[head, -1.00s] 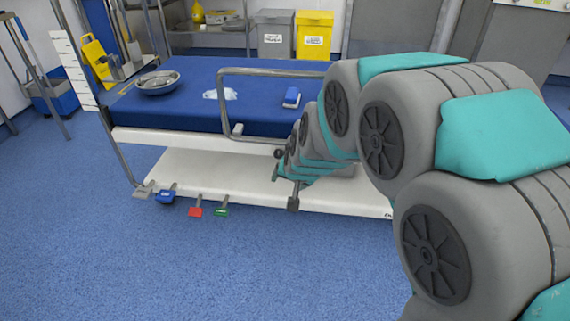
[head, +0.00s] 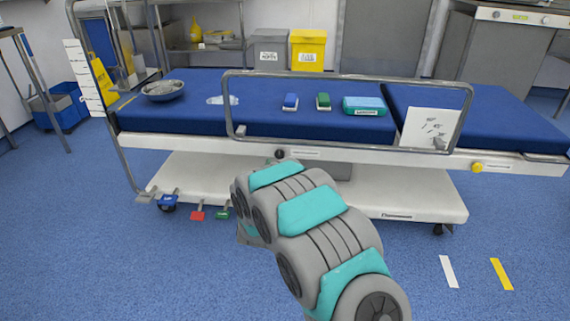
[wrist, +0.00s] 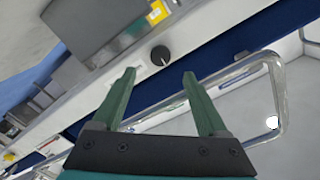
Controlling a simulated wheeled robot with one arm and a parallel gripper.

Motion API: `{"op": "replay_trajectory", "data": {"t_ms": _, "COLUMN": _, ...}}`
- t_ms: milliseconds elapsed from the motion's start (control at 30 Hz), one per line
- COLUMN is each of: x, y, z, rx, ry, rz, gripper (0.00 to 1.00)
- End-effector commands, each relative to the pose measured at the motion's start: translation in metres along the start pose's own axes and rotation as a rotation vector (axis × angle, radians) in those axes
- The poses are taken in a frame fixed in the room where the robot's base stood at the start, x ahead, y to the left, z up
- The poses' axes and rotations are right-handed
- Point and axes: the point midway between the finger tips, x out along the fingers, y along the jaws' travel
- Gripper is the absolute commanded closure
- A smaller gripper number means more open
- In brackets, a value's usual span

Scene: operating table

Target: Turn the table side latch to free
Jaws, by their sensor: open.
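The latch appears to be a small round black knob (head: 280,153) on the white side beam of the operating table (head: 330,156), just left of a small label. In the wrist view the knob (wrist: 160,55) shows a pale line on its face. My gripper (wrist: 160,73) is open and empty. Its two green fingers point toward the knob, which appears between and a little beyond the tips; I cannot tell the exact gap, but I see no contact. In the head view my arm hides the gripper.
A metal guard rail (head: 345,76) loops above the beam; it shows close to the right finger in the wrist view (wrist: 278,90). A yellow knob (head: 477,167) is on the beam's right. Coloured pedals (head: 197,215) stick out low left.

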Motion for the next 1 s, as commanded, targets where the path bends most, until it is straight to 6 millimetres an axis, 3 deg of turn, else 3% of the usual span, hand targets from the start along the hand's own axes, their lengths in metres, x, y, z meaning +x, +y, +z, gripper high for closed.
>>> {"op": "replay_trajectory", "data": {"t_ms": 167, "x": 0.004, "y": -0.001, "z": 0.002, "rx": 0.003, "ry": 0.027, "rz": -0.015, "gripper": 0.24}}
{"op": "replay_trajectory", "data": {"t_ms": 700, "x": 0.069, "y": -0.001, "z": 0.001, "rx": 0.003, "ry": 0.024, "rz": -0.011, "gripper": 0.24}}
{"op": "replay_trajectory", "data": {"t_ms": 1000, "x": 0.078, "y": -0.002, "z": 0.000, "rx": 0.002, "ry": 0.025, "rz": -0.014, "gripper": 0.24}}
